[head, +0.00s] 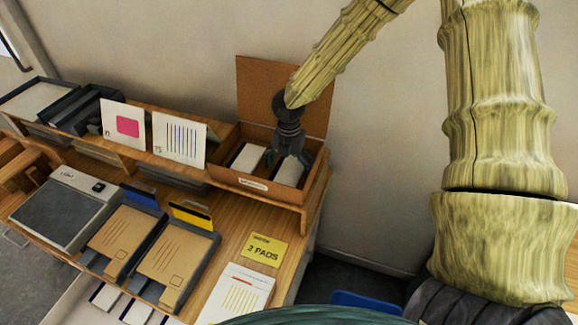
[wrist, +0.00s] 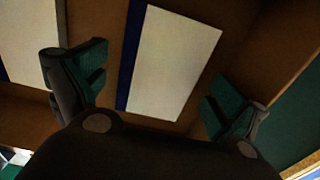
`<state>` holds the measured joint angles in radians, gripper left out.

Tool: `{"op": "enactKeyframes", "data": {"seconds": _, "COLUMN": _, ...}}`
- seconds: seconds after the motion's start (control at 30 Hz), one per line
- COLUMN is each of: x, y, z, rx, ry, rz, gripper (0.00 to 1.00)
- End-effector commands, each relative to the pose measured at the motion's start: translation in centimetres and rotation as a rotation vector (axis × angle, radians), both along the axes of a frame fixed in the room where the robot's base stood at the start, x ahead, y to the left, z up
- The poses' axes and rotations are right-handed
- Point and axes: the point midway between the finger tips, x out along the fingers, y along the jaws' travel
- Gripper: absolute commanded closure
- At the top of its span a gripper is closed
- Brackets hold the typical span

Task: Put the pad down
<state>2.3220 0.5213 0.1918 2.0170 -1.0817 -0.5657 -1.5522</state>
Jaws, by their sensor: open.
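My gripper (head: 291,152) reaches down into an open brown box (head: 246,183) at the right end of the raised shelf. Its jaws are open. In the wrist view, a white pad with a dark blue edge (wrist: 175,62) lies on the box floor between the two open fingers of my gripper (wrist: 150,88), with gaps on both sides. A second pad (wrist: 35,40) lies to its left. In the head view the two pads show as a left one (head: 249,158) and a right one (head: 290,172), the right one partly hidden by my gripper.
The box lid (head: 262,98) stands open behind my gripper. A yellow "2 PADS" note (head: 264,250) and a striped sheet (head: 236,294) lie on the lower table. Two dark trays with brown envelopes (head: 172,256), a scale (head: 65,209) and two upright cards (head: 180,138) stand to the left.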

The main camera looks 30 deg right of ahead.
Motion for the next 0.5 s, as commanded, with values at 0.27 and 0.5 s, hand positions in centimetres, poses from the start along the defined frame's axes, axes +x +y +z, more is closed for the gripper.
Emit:
{"op": "enactKeyframes", "data": {"seconds": 0.27, "x": 0.1, "y": 0.0, "z": 2.5, "rx": 0.001, "ry": -0.003, "rz": 0.0, "gripper": 0.03}}
{"op": "enactKeyframes", "data": {"seconds": 0.5, "x": 0.1, "y": 0.0, "z": 5.6, "rx": 0.001, "ry": -0.003, "rz": -0.001, "gripper": 0.03}}
